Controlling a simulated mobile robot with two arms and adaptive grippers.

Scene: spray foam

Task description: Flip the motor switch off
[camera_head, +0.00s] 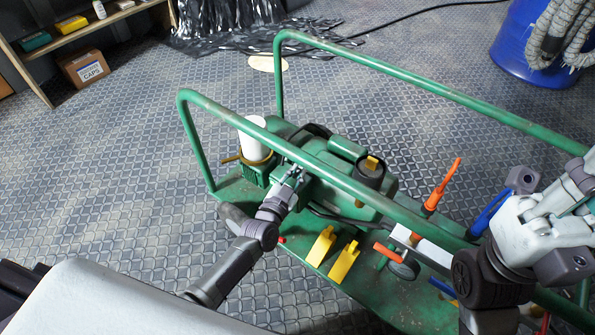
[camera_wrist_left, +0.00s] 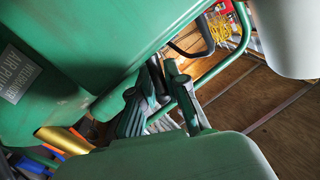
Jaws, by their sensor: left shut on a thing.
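The green motor unit (camera_head: 345,190) sits on a green cart with tube rails. My left gripper (camera_head: 291,176) is at the near left side of the unit, by the near rail. In the left wrist view, the fingers of my left gripper (camera_wrist_left: 163,98) are close together between green housings, shut on a small part of the unit. The fingers hide that part, and I cannot make out the motor switch or its position. Parts of my right arm show at the right edge of the head view, but its fingers cannot be made out clearly.
The cart's near rail (camera_head: 330,168) and far rail (camera_head: 420,88) run beside the unit. Yellow levers (camera_head: 321,246) and an orange-handled valve (camera_head: 442,187) stand on the cart. A blue barrel (camera_head: 530,50) stands at the back right.

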